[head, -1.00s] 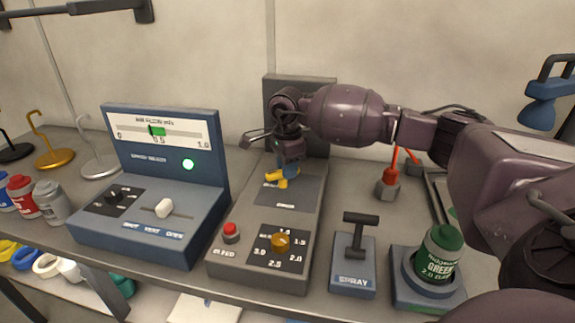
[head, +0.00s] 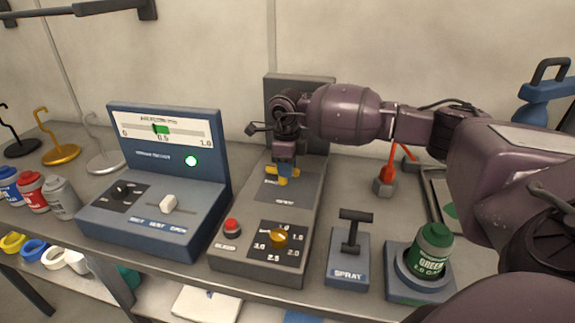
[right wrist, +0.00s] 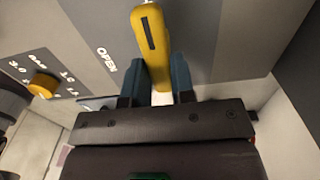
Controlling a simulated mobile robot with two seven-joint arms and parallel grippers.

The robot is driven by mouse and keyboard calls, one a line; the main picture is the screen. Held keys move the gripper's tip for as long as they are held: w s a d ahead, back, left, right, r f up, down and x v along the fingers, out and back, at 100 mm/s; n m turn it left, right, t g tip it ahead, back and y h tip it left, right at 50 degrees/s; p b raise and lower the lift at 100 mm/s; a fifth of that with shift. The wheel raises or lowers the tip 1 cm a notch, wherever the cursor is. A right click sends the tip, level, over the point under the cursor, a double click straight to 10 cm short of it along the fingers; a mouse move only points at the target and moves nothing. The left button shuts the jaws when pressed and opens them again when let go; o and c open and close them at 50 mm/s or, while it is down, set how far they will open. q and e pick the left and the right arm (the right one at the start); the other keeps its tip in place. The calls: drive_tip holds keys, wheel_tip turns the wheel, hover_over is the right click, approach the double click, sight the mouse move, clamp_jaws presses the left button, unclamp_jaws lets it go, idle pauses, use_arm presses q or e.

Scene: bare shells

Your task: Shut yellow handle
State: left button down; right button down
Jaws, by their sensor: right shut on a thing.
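The yellow handle (head: 283,181) is on the sloped top of a grey control box (head: 255,265), toward the back. My right gripper (head: 286,172) reaches down over it and partly hides it. In the right wrist view the yellow handle (right wrist: 152,40) lies between the two blue fingers of my right gripper (right wrist: 156,85), which is shut on it. The word OPEN is printed on the panel beside the handle there. My left gripper is not in view.
The box also carries a red button (head: 231,227) and a yellow knob (head: 279,236). A blue meter console (head: 150,232) stands close on the left. A spray lever (head: 354,230) and a green can (head: 433,250) stand on the right. Hooks and cans line the left edge.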

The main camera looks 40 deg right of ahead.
idle(0.3)
drive_tip(key=c, duration=1.1)
unclamp_jaws()
drive_tip(key=shift+o, duration=0.7)
drive_tip(key=shift+r, duration=0.1)
wheel_tip(320, 180, up, 11)
